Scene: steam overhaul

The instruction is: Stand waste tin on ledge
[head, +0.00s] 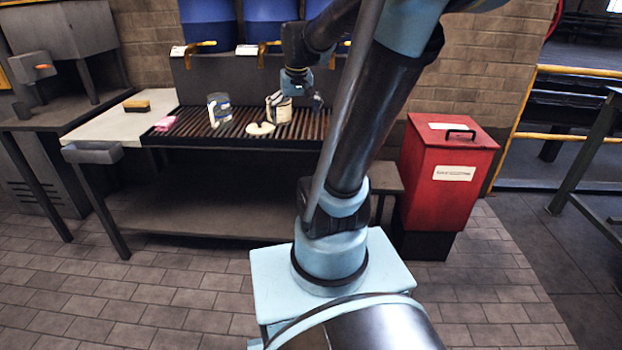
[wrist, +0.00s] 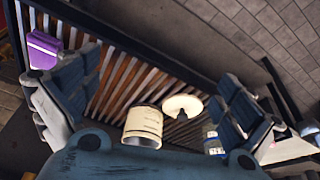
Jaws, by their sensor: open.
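A cream tin (head: 280,110) stands on the slatted grate (head: 190,128); it also shows in the wrist view (wrist: 143,124). No readable label shows which one is the waste tin. A flat cream disc (head: 260,128) lies between them. My gripper (head: 294,103) is open over the grate, its fingers spread on either side of the cream tin in the wrist view (wrist: 160,78). I cannot tell whether they touch it.
A pale side surface (head: 110,130) left of the grate holds a brush (head: 136,105); a pink item (head: 165,122) is at the grate's left end. Blue drums (head: 207,22) with yellow taps hang above. A red bin (head: 450,170) stands right. Which surface is the ledge is unclear.

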